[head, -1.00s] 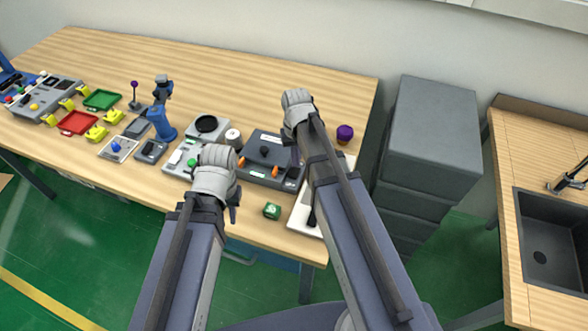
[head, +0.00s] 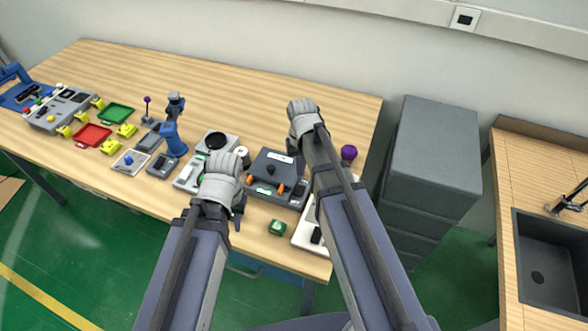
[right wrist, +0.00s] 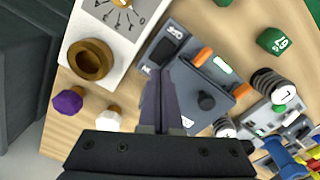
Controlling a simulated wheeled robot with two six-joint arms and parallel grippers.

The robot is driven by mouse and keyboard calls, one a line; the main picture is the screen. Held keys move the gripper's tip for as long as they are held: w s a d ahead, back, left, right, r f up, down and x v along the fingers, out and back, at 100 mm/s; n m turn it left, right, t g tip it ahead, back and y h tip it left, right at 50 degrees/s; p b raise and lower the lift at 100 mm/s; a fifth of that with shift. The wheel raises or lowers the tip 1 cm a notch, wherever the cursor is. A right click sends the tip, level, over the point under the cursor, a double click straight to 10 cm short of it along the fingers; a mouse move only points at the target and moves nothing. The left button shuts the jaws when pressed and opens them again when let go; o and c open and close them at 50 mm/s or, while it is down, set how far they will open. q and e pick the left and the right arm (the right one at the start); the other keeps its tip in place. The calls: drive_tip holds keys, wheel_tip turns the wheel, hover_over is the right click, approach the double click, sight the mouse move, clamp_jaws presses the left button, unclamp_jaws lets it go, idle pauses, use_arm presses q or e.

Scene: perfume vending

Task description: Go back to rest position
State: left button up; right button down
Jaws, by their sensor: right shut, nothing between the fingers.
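My right gripper (right wrist: 163,75) is shut and empty in the right wrist view, its two dark fingers together above a dark grey device with orange tabs (right wrist: 185,72). In the head view the right arm reaches over the right end of the table, and its fingers are mostly hidden behind the arm beside that device (head: 277,180). My left gripper (head: 238,206) is at the table's front edge, largely hidden by its own white wrist; its jaws cannot be made out.
The wooden table (head: 240,95) holds a green cube (head: 277,228), a purple-topped item (head: 348,153), a red tray (head: 93,135), a green tray (head: 115,113) and a blue stand (head: 172,139). A grey drawer cabinet (head: 437,145) and a sink (head: 545,265) are right. The table's back is clear.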

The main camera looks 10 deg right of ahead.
drive_tip(key=s+a+n+h, duration=0.1)
drive_tip(key=s+a+n, duration=0.3)
drive_tip(key=s+a, duration=0.6)
drive_tip(key=s, duration=0.4)
drive_tip(key=shift+a, duration=0.1)
